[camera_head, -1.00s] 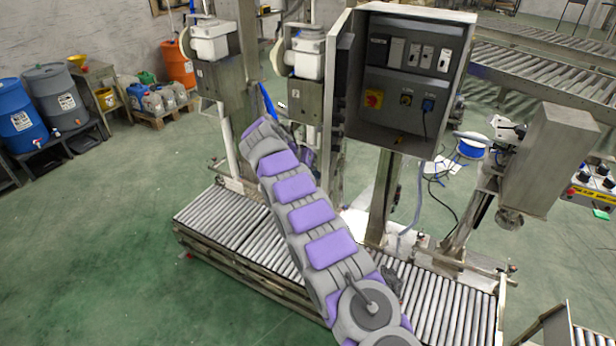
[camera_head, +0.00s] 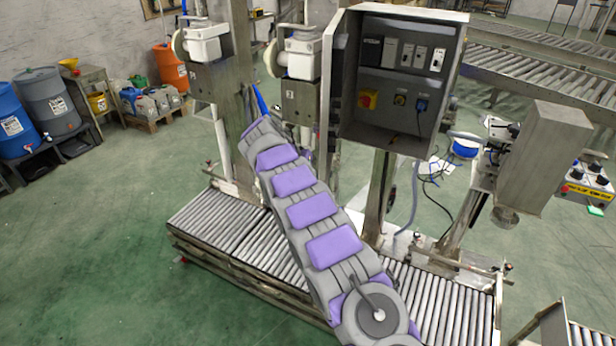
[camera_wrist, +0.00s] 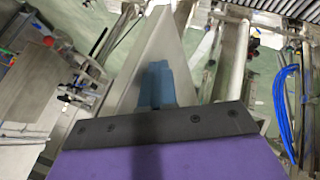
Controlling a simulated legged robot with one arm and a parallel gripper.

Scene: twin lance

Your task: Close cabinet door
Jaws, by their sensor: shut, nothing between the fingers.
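The grey cabinet (camera_head: 455,90) stands open right of centre in the head view, with switches and modules inside. Its door (camera_head: 327,85) is swung out at the cabinet's left side and shows nearly edge-on. My gripper (camera_head: 260,101) shows as a blue tip beyond my purple and grey arm, left of the door in the picture, mostly hidden by the arm. In the wrist view my gripper (camera_wrist: 155,78) is shut and empty, in front of a pale grey wedge-shaped surface. I cannot tell whether that surface is the door or whether the gripper touches it.
A roller conveyor (camera_head: 215,220) runs below the arm and cabinet. White machine heads on posts (camera_head: 303,55) stand behind the arm. A steel box (camera_head: 545,155) stands to the right. Drums (camera_head: 48,100) are at far left. The green floor at front left is clear.

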